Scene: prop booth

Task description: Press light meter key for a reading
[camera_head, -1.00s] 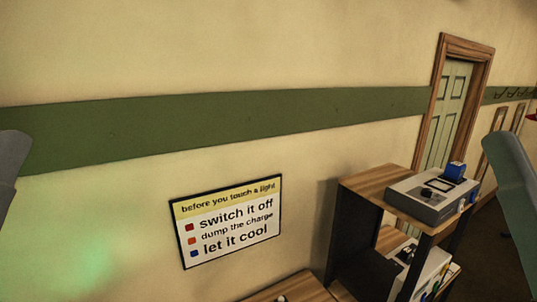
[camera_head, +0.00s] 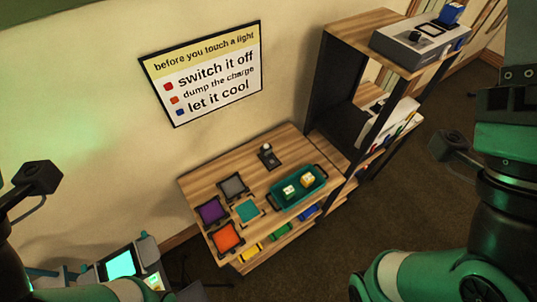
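Parts of my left arm show at the left edge and parts of my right arm at the right. Neither gripper's fingers show in the head view, so I cannot see what they hold.
The wooden table (camera_head: 205,184) bears purple (camera_head: 212,212), grey (camera_head: 233,186), teal (camera_head: 247,210) and orange (camera_head: 227,237) squares and a teal tray (camera_head: 290,204). A shelf unit (camera_head: 350,35) stands right, with a grey console (camera_head: 405,48). A lit screen (camera_head: 121,264) is lower left.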

